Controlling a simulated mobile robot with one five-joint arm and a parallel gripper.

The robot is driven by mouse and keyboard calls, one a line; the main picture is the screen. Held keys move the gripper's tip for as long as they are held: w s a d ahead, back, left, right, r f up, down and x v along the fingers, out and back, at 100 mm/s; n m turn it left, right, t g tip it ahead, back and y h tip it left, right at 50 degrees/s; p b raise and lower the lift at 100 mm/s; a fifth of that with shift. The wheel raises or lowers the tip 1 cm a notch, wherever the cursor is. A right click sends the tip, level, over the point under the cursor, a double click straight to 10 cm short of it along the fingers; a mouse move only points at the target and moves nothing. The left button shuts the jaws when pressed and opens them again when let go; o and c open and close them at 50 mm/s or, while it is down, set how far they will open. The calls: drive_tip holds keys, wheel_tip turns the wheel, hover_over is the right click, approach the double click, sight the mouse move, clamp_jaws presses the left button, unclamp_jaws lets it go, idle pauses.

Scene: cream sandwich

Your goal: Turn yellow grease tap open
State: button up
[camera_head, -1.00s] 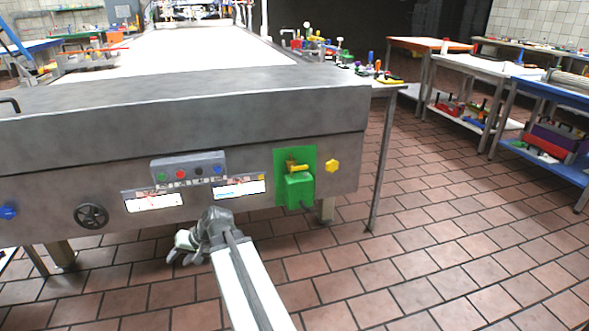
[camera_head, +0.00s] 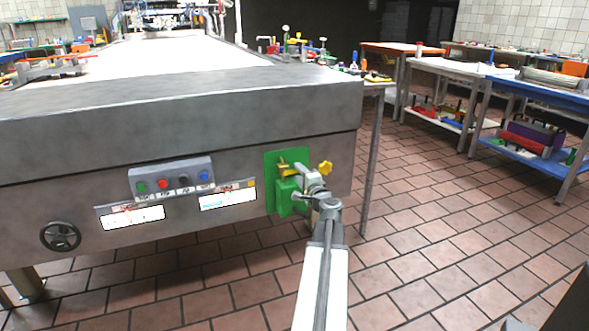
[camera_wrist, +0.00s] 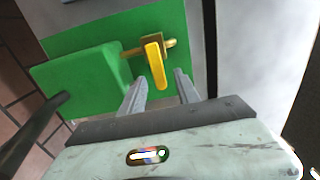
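The yellow grease tap (camera_wrist: 157,66) is on the green plate on the machine's front. In the wrist view its lever reaches down toward the space between my two fingers. My gripper (camera_wrist: 160,88) is open, with one finger on each side of the lever's lower end; whether either touches it I cannot tell. In the head view the tap (camera_head: 287,167) shows just left of my gripper (camera_head: 300,178), which partly covers the green box (camera_head: 284,195).
A yellow star knob (camera_head: 325,168) is close to the right of my gripper. A button box (camera_head: 171,176) and a black handwheel (camera_head: 60,236) are on the machine's front to the left. Tables (camera_head: 540,97) stand at the right, with open tiled floor between.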

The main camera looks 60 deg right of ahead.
sight(280, 155)
drive_tip(key=x, duration=0.5)
drive_tip(key=shift+w+d, duration=0.2)
drive_tip(key=shift+w, duration=0.05)
clamp_jaws()
drive_tip(key=shift+s, duration=0.15)
